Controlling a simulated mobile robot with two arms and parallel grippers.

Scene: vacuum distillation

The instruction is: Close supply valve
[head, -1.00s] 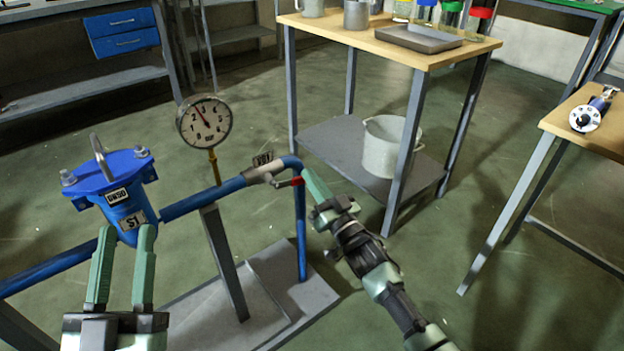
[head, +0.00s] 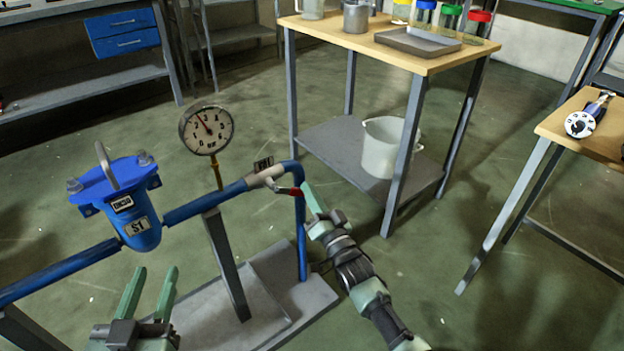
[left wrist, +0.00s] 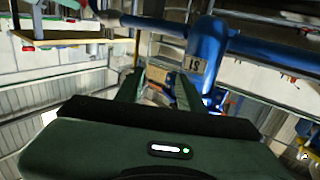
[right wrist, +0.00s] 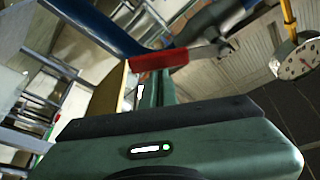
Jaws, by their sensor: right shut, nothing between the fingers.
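The supply valve (head: 267,177) sits on the blue pipe near its right-hand bend, with a small tag above it. Its red lever (head: 289,191) points right, toward the downward pipe leg. My right gripper (head: 307,187) is shut and empty, with its tips beside the lever's free end. In the right wrist view the red lever (right wrist: 158,60) lies across the fingertips, touching or nearly so; I cannot tell which. My left gripper (head: 154,272) is open and empty, below the blue strainer (head: 128,205) marked S1.
A dial gauge (head: 206,129) stands above the pipe. The pipe rests on a grey base plate (head: 290,300) with a post. A wooden-topped table (head: 440,60) with a bucket (head: 385,147) on its shelf stands behind. Another table (head: 560,130) is at right.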

